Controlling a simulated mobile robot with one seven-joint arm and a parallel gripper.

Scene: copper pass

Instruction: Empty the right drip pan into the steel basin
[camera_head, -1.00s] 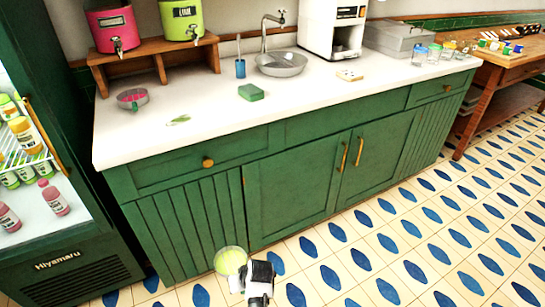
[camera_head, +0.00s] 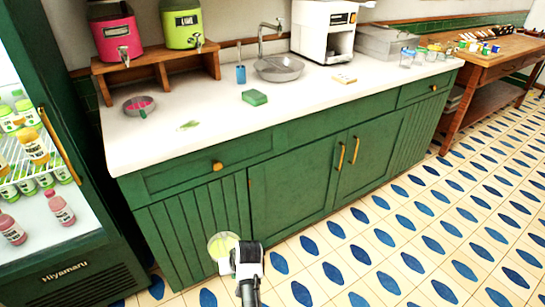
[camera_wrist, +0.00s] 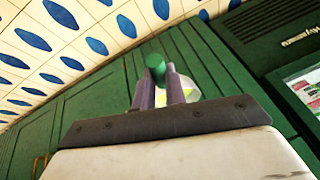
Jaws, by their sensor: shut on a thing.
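My gripper (camera_head: 236,256) is shut on the handle of a round drip pan (camera_head: 220,246) with yellow-green liquid in it. The pan is held low in front of the green cabinet, below the counter top. In the wrist view my two fingers (camera_wrist: 161,88) close on its green handle (camera_wrist: 156,66), and part of the pan (camera_wrist: 189,88) shows behind them. The steel basin (camera_head: 279,70) is set in the counter under the faucet, far above and behind my gripper. Another drip pan (camera_head: 139,106) with pink liquid stands on the counter at the left.
A pink dispenser (camera_head: 115,38) and a green lime dispenser (camera_head: 183,28) stand on a wooden shelf (camera_head: 155,66). A green sponge (camera_head: 255,97) and a blue cup (camera_head: 240,75) are near the basin. A fridge (camera_head: 50,220) stands at the left. The tiled floor (camera_head: 400,230) is clear.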

